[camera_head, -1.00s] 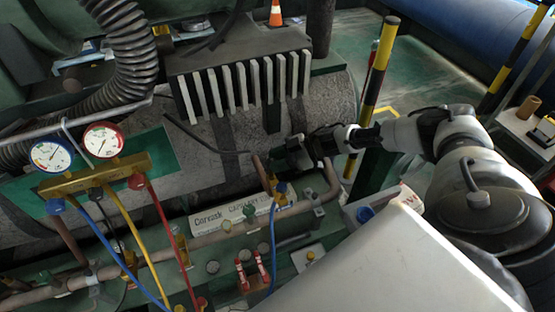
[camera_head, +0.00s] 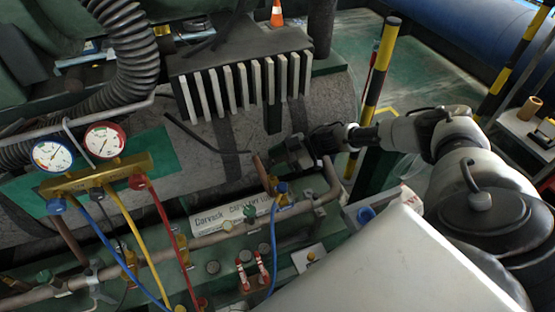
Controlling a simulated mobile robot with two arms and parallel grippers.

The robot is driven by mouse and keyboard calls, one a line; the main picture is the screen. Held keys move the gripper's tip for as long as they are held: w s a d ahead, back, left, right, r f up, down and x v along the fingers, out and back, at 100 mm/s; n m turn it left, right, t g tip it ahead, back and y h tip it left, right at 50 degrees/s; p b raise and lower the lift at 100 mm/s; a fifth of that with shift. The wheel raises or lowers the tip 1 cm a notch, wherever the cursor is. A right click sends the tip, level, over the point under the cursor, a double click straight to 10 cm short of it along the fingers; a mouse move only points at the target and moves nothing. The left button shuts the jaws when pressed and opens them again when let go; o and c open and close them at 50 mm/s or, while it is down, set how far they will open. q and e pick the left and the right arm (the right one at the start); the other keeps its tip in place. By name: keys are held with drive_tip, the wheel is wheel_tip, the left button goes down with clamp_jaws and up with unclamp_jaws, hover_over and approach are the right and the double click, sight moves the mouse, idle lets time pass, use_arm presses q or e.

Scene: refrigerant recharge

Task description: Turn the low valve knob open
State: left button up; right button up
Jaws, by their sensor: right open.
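The gauge manifold (camera_head: 98,178) is a brass bar with a blue-rimmed gauge (camera_head: 52,155) and a red-rimmed gauge (camera_head: 104,140). A small blue knob (camera_head: 56,206) sits at its left end and a red knob (camera_head: 137,182) at its right end. A blue-capped fitting (camera_head: 282,188) stands on the pipe, with a blue hose by it. My right gripper (camera_head: 272,160) is open and empty, just above this fitting and far right of the manifold. I cannot tell whether it touches the short copper pipe end. My left gripper is not in view.
A long copper pipe (camera_head: 216,234) runs across the front with several valves. Blue, yellow and red hoses hang from the manifold. A finned block (camera_head: 245,80) stands behind. A white casing (camera_head: 400,265) fills the lower right. A striped post (camera_head: 378,85) stands behind my right arm.

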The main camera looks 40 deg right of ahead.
drive_tip(key=b+v, duration=0.1)
drive_tip(key=v, duration=1)
drive_tip(key=shift+b, duration=0.3)
drive_tip(key=shift+a, duration=0.1)
